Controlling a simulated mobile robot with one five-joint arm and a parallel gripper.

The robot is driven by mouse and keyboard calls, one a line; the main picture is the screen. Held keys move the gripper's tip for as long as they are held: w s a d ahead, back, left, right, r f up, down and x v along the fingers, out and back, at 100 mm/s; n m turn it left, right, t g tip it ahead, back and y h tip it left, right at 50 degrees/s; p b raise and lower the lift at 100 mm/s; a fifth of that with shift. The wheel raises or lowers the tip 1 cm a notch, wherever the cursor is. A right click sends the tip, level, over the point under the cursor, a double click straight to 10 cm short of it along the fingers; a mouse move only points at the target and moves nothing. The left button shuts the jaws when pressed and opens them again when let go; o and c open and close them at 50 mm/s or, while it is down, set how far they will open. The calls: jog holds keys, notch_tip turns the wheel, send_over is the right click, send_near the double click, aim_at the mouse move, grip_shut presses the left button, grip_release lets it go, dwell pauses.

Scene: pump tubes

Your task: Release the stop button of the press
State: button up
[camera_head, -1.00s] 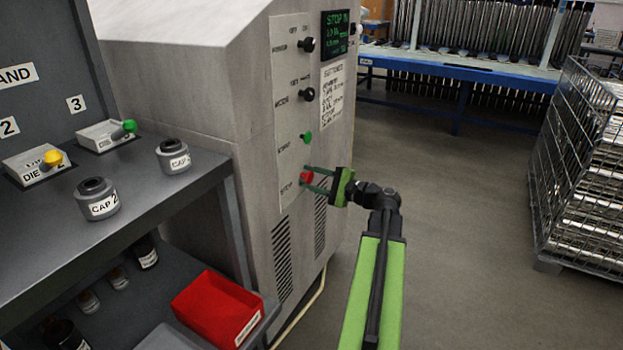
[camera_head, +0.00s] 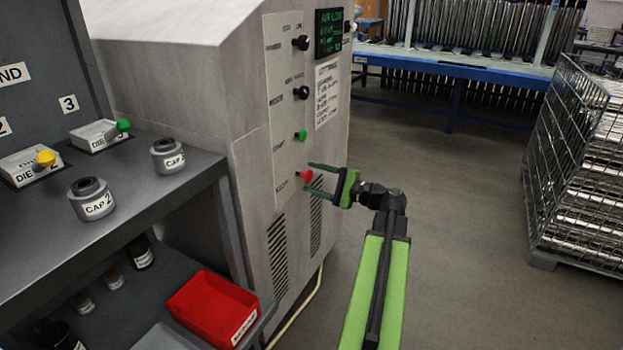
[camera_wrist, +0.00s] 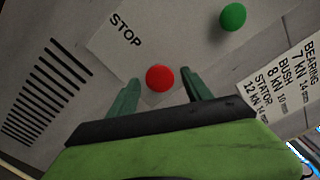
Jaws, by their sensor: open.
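The press (camera_head: 247,150) is a grey cabinet with a pale control panel on its side. Its red stop button (camera_head: 305,176) is low on the panel and stands out from it. The red button also shows in the wrist view (camera_wrist: 159,78), beside the word STOP. My gripper (camera_head: 308,178) is open, with its two dark green fingers on either side of the button; in the wrist view a gap shows between each finger and the button. The small screen (camera_head: 329,33) at the panel's top has green text, too small to read surely.
Above the stop button are a green button (camera_head: 300,136) and two black knobs (camera_head: 301,93). A grey bench with caps (camera_head: 92,199) and a red bin (camera_head: 211,308) stands at left. A wire cage (camera_head: 575,165) stands at right, with clear floor between.

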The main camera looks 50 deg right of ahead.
jog(key=v, duration=1.6)
jog(key=shift+s, duration=0.15)
